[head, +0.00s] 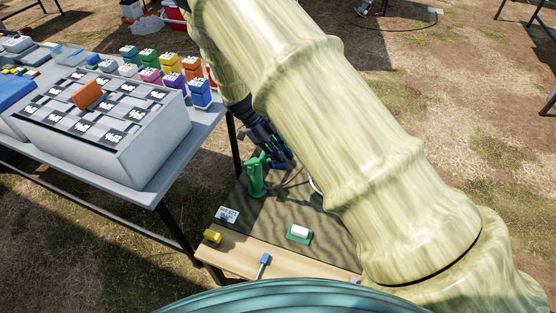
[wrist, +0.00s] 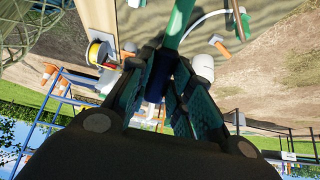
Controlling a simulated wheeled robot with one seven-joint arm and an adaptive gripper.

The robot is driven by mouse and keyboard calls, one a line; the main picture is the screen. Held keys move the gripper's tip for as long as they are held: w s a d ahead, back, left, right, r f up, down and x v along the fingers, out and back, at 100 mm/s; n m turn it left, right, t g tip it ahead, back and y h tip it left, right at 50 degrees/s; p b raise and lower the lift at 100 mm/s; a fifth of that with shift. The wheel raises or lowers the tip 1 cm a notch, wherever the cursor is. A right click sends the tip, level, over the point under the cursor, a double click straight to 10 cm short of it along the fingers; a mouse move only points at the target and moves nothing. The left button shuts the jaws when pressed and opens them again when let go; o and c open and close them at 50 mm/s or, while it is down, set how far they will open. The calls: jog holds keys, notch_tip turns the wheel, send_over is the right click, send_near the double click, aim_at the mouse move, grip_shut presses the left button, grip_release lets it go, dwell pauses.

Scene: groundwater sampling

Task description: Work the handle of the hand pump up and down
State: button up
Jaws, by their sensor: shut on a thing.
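The green hand pump (head: 257,178) stands upright on the dark mat of a low bench, near the middle of the head view. My gripper (head: 273,143) is at the top of the pump, at its handle, partly covered by my own arm. In the wrist view, my gripper (wrist: 168,80) has its two teal fingers closed around the dark blue grip of the pump handle. The green pump handle (wrist: 179,22) runs up from between the fingers. The pump's far side and most of the handle are hidden in the head view.
A table at left holds a grey case (head: 108,135) and several coloured bottles. The low bench (head: 240,262) carries a printed card (head: 227,214), a yellow item (head: 211,236), a white piece on a green base (head: 299,233) and a blue-handled tool (head: 264,260). My arm covers the right side.

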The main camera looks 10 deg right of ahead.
jog(key=f, duration=0.1)
jog(key=d+f+t+y, duration=0.1)
jog(key=s+f+y, duration=0.1)
jog(key=shift+d+t, duration=0.3)
jog(key=shift+s+d+f+t+y+b, duration=0.2)
jog(key=shift+d+f+t+y+b, duration=0.15)
jog(key=shift+f+y, duration=0.35)
jog(key=shift+s+d+f+t+y+b, duration=0.3)
jog(key=shift+f+t+y, duration=0.15)
jog(key=shift+f, duration=0.5)
jog(key=shift+s+d+f+t+y+b, duration=0.15)
jog(key=shift+d+f+t+y+b, duration=0.15)
jog(key=shift+f+y, duration=0.45)
jog(key=o, duration=1)
jog(key=shift+d, duration=0.1)
jog(key=shift+c, duration=0.2)
jog(key=r, duration=1.2)
jog(key=shift+w+a, duration=0.1)
jog(key=shift+a, duration=0.15)
